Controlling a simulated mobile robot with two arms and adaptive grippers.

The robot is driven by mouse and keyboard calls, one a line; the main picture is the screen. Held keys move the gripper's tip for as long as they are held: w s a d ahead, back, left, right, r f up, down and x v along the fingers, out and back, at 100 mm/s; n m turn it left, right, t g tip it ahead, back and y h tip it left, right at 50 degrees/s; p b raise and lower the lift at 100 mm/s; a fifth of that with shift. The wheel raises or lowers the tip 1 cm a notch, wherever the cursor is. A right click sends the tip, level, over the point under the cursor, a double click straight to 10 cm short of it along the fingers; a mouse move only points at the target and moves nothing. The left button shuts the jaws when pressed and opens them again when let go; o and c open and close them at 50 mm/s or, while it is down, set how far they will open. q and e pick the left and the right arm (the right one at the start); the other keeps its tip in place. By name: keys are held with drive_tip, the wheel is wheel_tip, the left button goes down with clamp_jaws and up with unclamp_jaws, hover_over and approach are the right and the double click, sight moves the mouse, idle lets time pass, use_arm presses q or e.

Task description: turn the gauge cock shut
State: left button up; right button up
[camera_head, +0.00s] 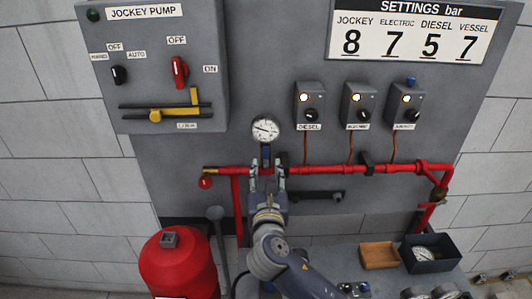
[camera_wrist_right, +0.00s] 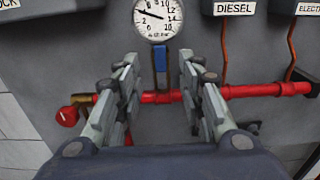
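The round white pressure gauge (camera_head: 265,129) is mounted on the grey panel above the red pipe; it also shows in the right wrist view (camera_wrist_right: 157,18). The gauge cock's blue lever (camera_wrist_right: 160,61) stands upright just below the gauge, and it shows small in the head view (camera_head: 266,153). My right gripper (camera_head: 267,170) is open at the red pipe. In the right wrist view its fingers (camera_wrist_right: 158,72) stand left and right of the blue lever, with a gap on each side. Nothing is between the fingers except the lever region. My left gripper is out of view.
The red pipe (camera_head: 335,169) runs across the panel. Three switch boxes, one marked DIESEL (camera_head: 310,106), sit at the right of the gauge. The jockey pump cabinet (camera_head: 160,70) is at the left. A red tank (camera_head: 178,268), a wooden tray (camera_head: 379,255) and a dark box (camera_head: 449,241) stand below.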

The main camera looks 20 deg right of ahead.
sight(266, 151)
drive_tip(key=p+x, duration=0.1)
drive_tip(key=x, duration=0.6)
drive_tip(key=shift+w+d+f+p, duration=0.1)
drive_tip(key=shift+w+d+p, duration=0.05)
drive_tip(key=shift+w+p, duration=0.25)
clamp_jaws()
